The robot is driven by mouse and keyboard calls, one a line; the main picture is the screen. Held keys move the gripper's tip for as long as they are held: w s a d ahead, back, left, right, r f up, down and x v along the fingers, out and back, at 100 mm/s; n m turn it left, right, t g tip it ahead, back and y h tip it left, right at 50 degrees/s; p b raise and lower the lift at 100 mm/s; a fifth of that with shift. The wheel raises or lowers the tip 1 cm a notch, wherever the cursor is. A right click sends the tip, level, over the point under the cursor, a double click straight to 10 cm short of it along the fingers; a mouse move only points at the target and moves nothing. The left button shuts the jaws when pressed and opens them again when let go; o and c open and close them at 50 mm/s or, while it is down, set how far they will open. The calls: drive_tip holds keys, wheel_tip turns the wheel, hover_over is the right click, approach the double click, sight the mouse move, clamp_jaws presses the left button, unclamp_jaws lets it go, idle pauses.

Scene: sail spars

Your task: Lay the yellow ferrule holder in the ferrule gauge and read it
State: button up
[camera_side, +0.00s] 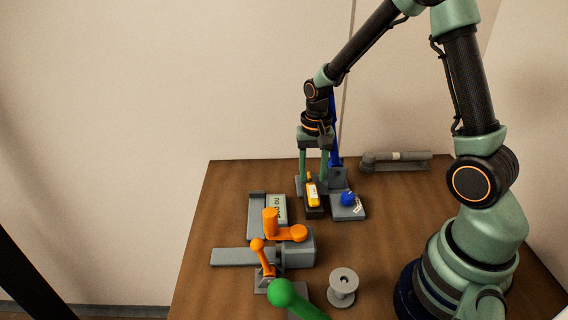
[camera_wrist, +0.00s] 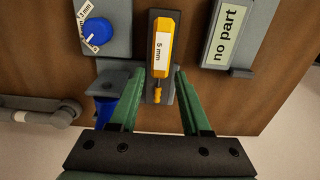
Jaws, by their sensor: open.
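The yellow ferrule holder (camera_side: 312,194), with a white "5 mm" label, lies in a dark narrow tray (camera_side: 315,212). In the wrist view the holder (camera_wrist: 161,45) points its thin ribbed end toward my gripper. My gripper (camera_side: 313,179) is open above that end. In the wrist view its green fingers (camera_wrist: 159,73) stand apart on either side of the holder's lower part; I cannot tell whether they touch it. The ferrule gauge (camera_side: 256,222) is a grey block to the left in the side view. Its display (camera_wrist: 226,38) reads "no part".
A grey block with a blue knob (camera_side: 348,198) stands right of the tray, with a blue upright part (camera_side: 335,135) behind. A grey tube (camera_side: 395,161) lies at the back. Orange-handled fixtures (camera_side: 271,223), a green ball lever (camera_side: 283,292) and a grey spool (camera_side: 343,285) occupy the front.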

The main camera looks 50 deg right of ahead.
wheel_tip(320, 180, down, 2)
drive_tip(key=shift+f, duration=0.15)
clamp_jaws()
drive_tip(key=shift+r, duration=2.5)
drive_tip(key=shift+a, duration=0.1)
drive_tip(key=w+a, duration=0.1)
drive_tip(key=a, duration=0.4)
drive_tip(key=w+a, duration=0.2)
drive_tip(key=a, duration=0.3)
drive_tip(key=w+a+f, duration=0.1)
drive_tip(key=w+a, duration=0.1)
drive_tip(key=a, duration=0.2)
drive_tip(key=shift+a, duration=0.4)
